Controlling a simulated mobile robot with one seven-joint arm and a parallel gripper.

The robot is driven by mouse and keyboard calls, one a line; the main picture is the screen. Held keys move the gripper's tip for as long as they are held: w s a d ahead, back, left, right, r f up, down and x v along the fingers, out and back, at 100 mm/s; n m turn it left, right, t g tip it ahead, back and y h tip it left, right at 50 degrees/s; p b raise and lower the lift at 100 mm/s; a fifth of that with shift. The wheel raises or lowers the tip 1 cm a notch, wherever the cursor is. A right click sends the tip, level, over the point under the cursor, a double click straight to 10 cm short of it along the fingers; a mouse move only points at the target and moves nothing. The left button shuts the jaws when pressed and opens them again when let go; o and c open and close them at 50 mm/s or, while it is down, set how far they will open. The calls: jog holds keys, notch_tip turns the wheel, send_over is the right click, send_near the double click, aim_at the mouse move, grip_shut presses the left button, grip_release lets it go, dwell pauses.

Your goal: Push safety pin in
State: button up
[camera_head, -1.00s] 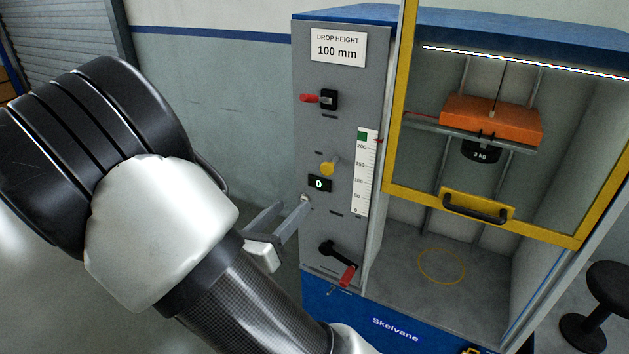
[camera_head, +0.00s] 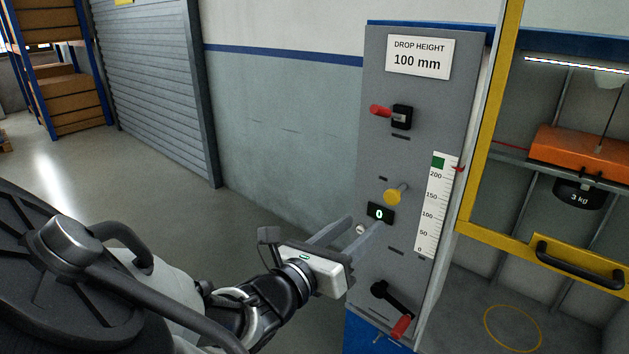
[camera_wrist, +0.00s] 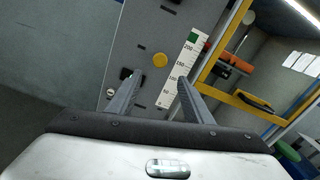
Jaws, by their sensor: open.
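A yellow knob (camera_head: 393,195) on a short metal shaft sticks out of the grey control panel (camera_head: 375,260); it looks like the safety pin. It also shows in the wrist view (camera_wrist: 160,60), just past and between my fingertips. My gripper (camera_head: 368,226) is open and empty, its fingers pointing at the panel, slightly below and left of the knob in the head view. The gripper also shows in the wrist view (camera_wrist: 159,80). I cannot tell whether a fingertip touches the panel.
Above the knob is a red-handled switch (camera_head: 401,117); below are a lit "0" display (camera_head: 380,213) and a black crank with a red grip (camera_head: 401,327). A height scale (camera_head: 436,206) and the yellow-framed door (camera_head: 487,130) stand to the right. Open floor lies left.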

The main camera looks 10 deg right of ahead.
aim_at(391, 200)
jog(key=b+x, duration=0.2)
jog(key=x, duration=0.1)
jog(key=b+x, duration=0.5)
jog(key=x, duration=0.2)
jog(key=shift+w+f, duration=0.1)
jog(key=shift+f, duration=0.2)
jog(key=shift+w+d+r+b, duration=0.3)
jog(key=shift+w+d+b, duration=0.2)
jog(key=shift+d+b, duration=0.15)
